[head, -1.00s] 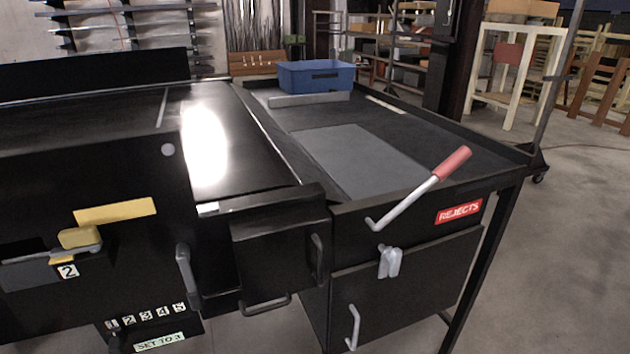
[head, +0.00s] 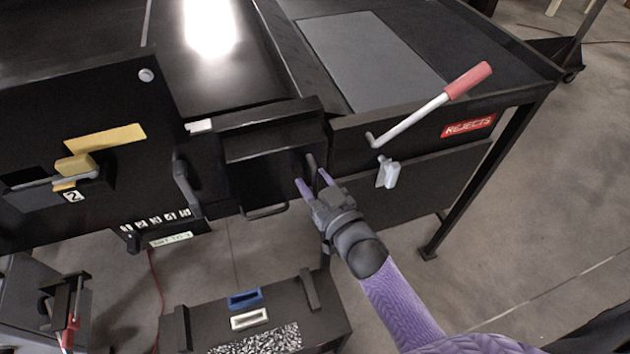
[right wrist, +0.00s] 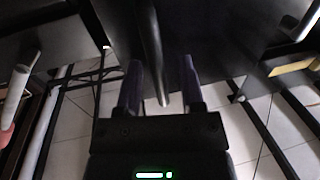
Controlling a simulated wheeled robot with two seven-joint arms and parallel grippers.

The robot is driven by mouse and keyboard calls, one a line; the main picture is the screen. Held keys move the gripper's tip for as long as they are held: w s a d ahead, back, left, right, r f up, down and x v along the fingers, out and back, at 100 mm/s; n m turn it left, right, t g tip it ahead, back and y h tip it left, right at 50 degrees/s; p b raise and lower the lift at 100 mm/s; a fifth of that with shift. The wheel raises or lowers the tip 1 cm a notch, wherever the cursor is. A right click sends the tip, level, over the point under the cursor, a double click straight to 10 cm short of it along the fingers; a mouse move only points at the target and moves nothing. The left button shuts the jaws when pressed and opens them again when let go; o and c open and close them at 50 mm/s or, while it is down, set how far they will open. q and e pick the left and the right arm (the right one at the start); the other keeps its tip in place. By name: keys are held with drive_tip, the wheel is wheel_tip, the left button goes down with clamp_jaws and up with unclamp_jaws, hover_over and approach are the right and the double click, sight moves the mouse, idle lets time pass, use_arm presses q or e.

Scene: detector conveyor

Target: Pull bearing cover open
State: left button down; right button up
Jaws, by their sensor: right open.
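The bearing cover, which I take to be the black box-like panel (head: 262,172) at the conveyor's end, appears closed. Its upright dark handle (head: 310,162) is on its right edge. My right gripper (head: 312,179) is open at this handle, with its purple fingers pointing up toward it. In the right wrist view, a dark bar (right wrist: 151,45), seemingly this handle, runs down between the two spread fingers (right wrist: 160,72). I cannot tell whether either finger touches it. My left gripper is not in view.
Right of the gripper are a lever with a red grip (head: 468,80), a grey latch (head: 388,173) and the REJECTS label (head: 467,125). A grey handle (head: 185,185) stands left of the cover. A black box (head: 180,325) sits low in front.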

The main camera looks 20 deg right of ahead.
clamp_jaws()
idle(1.4)
